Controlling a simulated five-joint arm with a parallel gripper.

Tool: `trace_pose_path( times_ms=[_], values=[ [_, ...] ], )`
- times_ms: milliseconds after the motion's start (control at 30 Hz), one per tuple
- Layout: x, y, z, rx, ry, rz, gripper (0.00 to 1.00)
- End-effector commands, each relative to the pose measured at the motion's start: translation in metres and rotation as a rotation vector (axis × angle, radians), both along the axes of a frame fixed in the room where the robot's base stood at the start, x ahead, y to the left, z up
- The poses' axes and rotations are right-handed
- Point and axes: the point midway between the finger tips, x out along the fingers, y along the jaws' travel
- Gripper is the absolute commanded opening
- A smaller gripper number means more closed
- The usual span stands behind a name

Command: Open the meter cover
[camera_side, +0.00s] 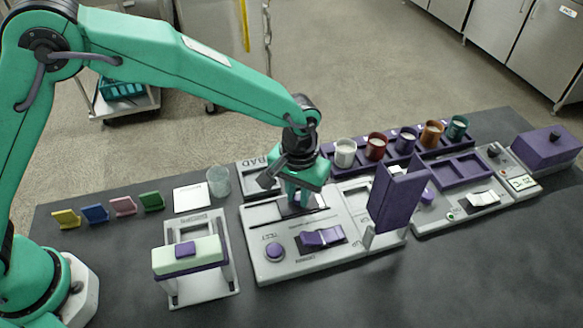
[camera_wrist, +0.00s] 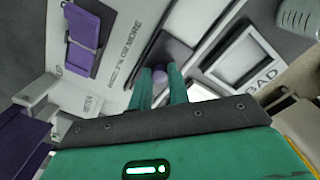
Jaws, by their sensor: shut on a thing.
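A tall purple panel (camera_side: 392,198), which looks like the meter cover, stands upright at the right end of the pale grey console (camera_side: 275,262). Its lower edge is by a grey bracket, and the panel also shows at the lower left of the wrist view (camera_wrist: 22,140). My gripper (camera_side: 296,203) points down at the back middle of the console, left of and apart from the panel. In the wrist view my green fingers (camera_wrist: 160,80) are shut on a small purple knob (camera_wrist: 160,73) over a dark plate. The fingers hide part of the knob.
A pale-topped press (camera_side: 190,255) stands left. Several cups, including a white one (camera_side: 345,152), fill a purple rack behind. A BAD tray (camera_wrist: 245,58) is near my gripper.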

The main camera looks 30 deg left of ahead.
Motion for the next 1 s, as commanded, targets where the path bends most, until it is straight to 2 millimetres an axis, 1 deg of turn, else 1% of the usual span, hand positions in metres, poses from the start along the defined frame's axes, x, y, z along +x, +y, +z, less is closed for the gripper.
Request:
trace_pose_path(
  times_ms=[500, 667, 933, 967, 1000],
  values=[
    [-0.040, 0.041, 0.002, -0.001, -0.002, 0.002, 0.00],
    [-0.044, 0.045, 0.002, -0.002, -0.003, 0.001, 0.00],
    [-0.044, 0.045, 0.002, -0.003, -0.004, 0.001, 0.00],
    [-0.044, 0.045, 0.002, -0.003, -0.004, 0.001, 0.23],
    [-0.044, 0.045, 0.002, -0.003, -0.004, 0.001, 0.31]
  ],
)
